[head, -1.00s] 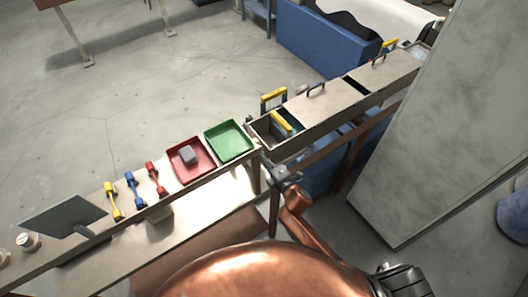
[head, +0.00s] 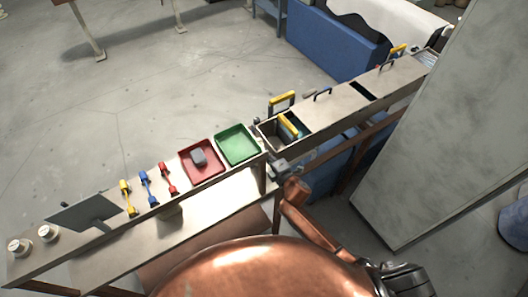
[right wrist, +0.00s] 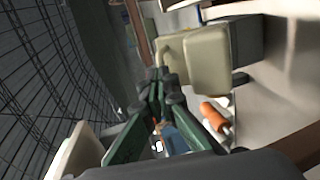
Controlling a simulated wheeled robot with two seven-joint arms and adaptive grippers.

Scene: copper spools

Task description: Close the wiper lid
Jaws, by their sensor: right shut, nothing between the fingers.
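A long metal trough (head: 335,119) runs to the upper right in the head view. Its grey lid panels carry dark handles (head: 322,95). Its near-left compartment (head: 268,131) stands open, with a yellow-handled part (head: 289,125) in it and a yellow grip (head: 282,99) raised at the back edge. I cannot tell which panel is the wiper lid. My right gripper (head: 280,167) shows small and dark just below the trough's left end. In the right wrist view its green fingers (right wrist: 165,80) are shut and empty. My left gripper is not in view.
A green tray (head: 252,151) and a red tray (head: 184,169) with a grey block sit left of the trough. Yellow, blue and red tools (head: 145,189) lie further left. A large grey panel (head: 440,130) stands at right. Open floor (head: 160,110) lies behind.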

